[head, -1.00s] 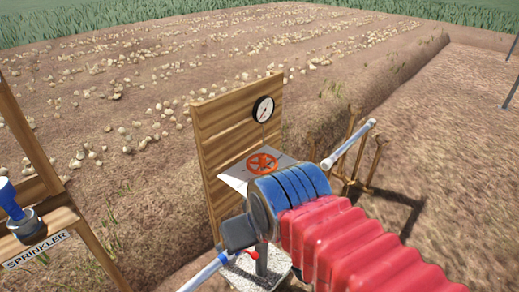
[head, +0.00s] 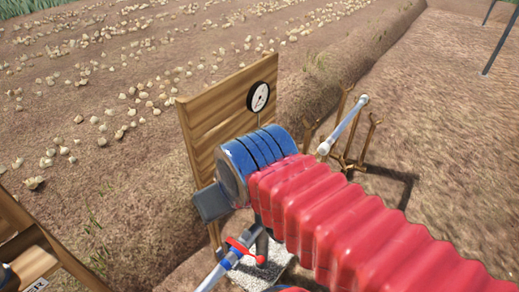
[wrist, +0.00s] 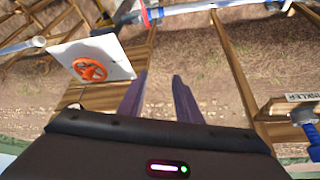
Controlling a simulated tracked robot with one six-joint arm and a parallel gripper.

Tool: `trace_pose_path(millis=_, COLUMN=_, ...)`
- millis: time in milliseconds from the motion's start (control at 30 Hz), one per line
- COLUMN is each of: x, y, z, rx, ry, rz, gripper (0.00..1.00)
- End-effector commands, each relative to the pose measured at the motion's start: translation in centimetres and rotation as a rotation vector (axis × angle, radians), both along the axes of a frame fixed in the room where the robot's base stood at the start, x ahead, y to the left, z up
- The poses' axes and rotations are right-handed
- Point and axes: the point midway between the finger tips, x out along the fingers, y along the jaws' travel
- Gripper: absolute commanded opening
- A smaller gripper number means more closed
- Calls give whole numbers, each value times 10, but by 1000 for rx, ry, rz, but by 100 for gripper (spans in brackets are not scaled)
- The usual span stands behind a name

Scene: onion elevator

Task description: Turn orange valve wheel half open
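The orange valve wheel (wrist: 89,67) shows in the wrist view, left of my gripper, on a white plate (wrist: 119,59). My gripper (wrist: 160,85) has its two dark fingers apart, with only ground visible between them. The wheel lies outside the fingers, to the left, and I see no contact. In the head view my arm hides the wheel and the plate. The black-rimmed gauge (head: 259,96) shows on the wooden board (head: 197,140) above my arm; its reading is too small to tell.
A pipe with a red lever (head: 240,247) runs below my arm. A wooden stand (head: 340,128) holds a white-blue pipe to the right. A wooden frame (head: 40,240) stands at the lower left; the sprinkler sign (wrist: 305,97) shows in the wrist view. Onions lie in the field behind.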

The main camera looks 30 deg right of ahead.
Motion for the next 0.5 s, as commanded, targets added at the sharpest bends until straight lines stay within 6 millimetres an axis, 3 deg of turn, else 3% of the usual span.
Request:
trace_pose_path(millis=300, x=0, y=0, z=0, rx=0, ry=0, rz=0, gripper=32)
trace_pose_path(millis=500, x=5, y=-3, z=4, rx=4, ry=8, rz=-17, gripper=43)
